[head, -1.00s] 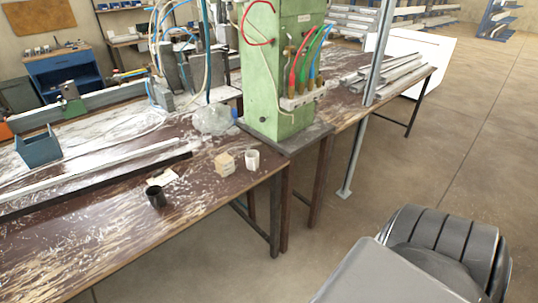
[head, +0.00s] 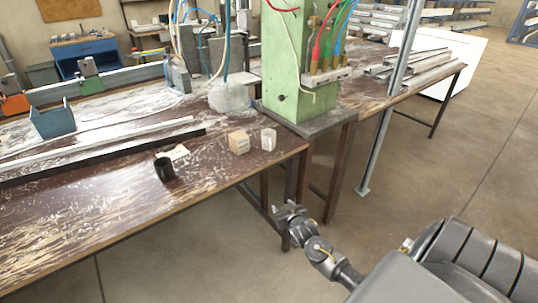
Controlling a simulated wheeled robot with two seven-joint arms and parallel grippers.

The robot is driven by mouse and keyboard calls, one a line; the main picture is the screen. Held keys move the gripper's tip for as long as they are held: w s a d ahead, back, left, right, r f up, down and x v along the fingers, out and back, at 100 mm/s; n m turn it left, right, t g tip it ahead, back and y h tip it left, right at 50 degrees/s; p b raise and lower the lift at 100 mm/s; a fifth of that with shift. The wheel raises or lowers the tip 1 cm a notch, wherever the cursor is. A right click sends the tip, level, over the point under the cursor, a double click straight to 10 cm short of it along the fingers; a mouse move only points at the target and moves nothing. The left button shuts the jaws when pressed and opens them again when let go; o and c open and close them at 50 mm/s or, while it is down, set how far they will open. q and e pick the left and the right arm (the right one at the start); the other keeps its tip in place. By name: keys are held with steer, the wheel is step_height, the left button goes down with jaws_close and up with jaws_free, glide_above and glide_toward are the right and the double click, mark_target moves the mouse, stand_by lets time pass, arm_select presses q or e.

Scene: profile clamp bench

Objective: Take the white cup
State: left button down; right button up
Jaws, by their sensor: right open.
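The white cup (head: 268,139) stands on the brown bench top (head: 120,205) near its right end, just right of a small wooden block. My right gripper (head: 284,212) is in front of the bench's right end, below and to the right of the cup and well apart from it. Its jaws are open, and I see nothing between them. My left gripper is out of view.
The small wooden block (head: 238,141) stands close to the cup's left. A black cup (head: 165,169) stands further left, near a pale paper scrap. A green machine column (head: 300,75) rises behind the cup. Long profiles and a blue bin (head: 53,120) lie left.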

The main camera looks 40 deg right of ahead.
steer(key=w+d+r+m+t+h+b, duration=0.1)
steer(key=w+r+t, duration=0.1)
steer(key=r, duration=0.7)
steer(key=w+d+r+m+t+h+b, duration=0.1)
steer(key=r+t+b, duration=0.1)
steer(key=r, duration=0.7)
steer(key=x, duration=0.3)
steer(key=r+p+x, duration=0.1)
steer(key=x, duration=0.6)
steer(key=shift+w+r+p, duration=0.2)
steer(key=shift+w+p, duration=0.05)
steer(key=shift+p, duration=0.05)
steer(key=shift+w+d, duration=0.1)
steer(key=shift+w, duration=0.25)
steer(key=c, duration=0.9)
jaws_close()
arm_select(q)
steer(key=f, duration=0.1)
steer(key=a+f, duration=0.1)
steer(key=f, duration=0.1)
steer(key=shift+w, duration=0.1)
